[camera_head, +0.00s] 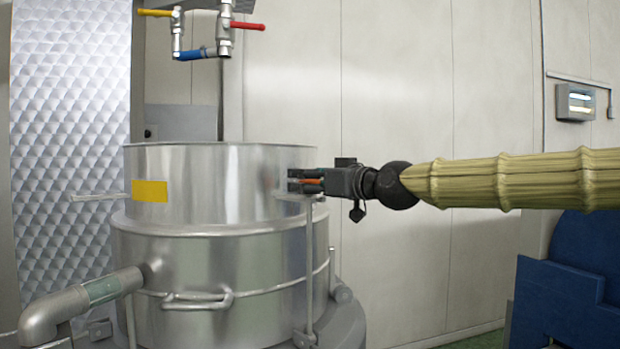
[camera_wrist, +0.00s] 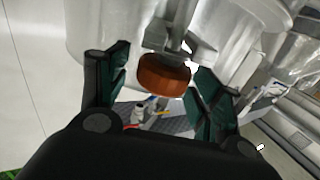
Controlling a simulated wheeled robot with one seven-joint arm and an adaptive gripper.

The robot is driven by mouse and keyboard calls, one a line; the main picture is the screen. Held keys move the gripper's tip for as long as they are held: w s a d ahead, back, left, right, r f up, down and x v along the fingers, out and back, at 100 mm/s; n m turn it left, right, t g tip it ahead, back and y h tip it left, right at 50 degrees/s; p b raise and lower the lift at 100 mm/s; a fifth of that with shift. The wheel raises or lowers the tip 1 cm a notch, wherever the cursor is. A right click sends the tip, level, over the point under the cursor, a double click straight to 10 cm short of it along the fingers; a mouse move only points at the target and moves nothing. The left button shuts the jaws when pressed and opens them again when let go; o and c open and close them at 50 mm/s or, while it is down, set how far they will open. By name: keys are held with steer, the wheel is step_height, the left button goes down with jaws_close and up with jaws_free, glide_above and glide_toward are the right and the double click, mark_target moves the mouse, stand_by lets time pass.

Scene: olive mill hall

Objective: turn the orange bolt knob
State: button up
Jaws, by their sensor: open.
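The orange bolt knob (camera_wrist: 163,74) shows in the wrist view as a squat round knob on a metal shaft, beside the steel vessel. In the head view only a thin orange strip of the knob (camera_head: 312,181) shows between my gripper's fingers at the vessel's right upper side. My gripper (camera_wrist: 158,88) is open, with one dark green finger on each side of the knob. A gap shows on the left; on the right the finger is very close, and I cannot tell if it touches. In the head view my gripper (camera_head: 306,181) reaches in from the right.
The steel vessel (camera_head: 222,190) stands left of my arm, with a yellow label (camera_head: 150,191) and a front handle (camera_head: 197,300). Valves with red (camera_head: 247,26) and yellow levers hang above. A blue object (camera_head: 560,290) stands at lower right. Bare wall lies behind my arm.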

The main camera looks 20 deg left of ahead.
steer(key=c, duration=1)
steer(key=shift+c, duration=0.2)
steer(key=shift+d+n+g+y+p, duration=0.1)
steer(key=shift+n+g+y+p, duration=0.95)
steer(key=shift+g, duration=0.65)
steer(key=shift+n+g+b, duration=0.3)
steer(key=shift+n+g, duration=1.25)
steer(key=shift+g, duration=0.65)
steer(key=shift+w+f+g, duration=0.1)
steer(key=shift+g, duration=0.2)
steer(key=shift+n+g, duration=1.2)
steer(key=shift+g, duration=0.4)
steer(key=shift+n+g, duration=0.4)
steer(key=shift+g, duration=0.2)
steer(key=shift+n+g+p, duration=0.3)
steer(key=shift+g, duration=0.1)
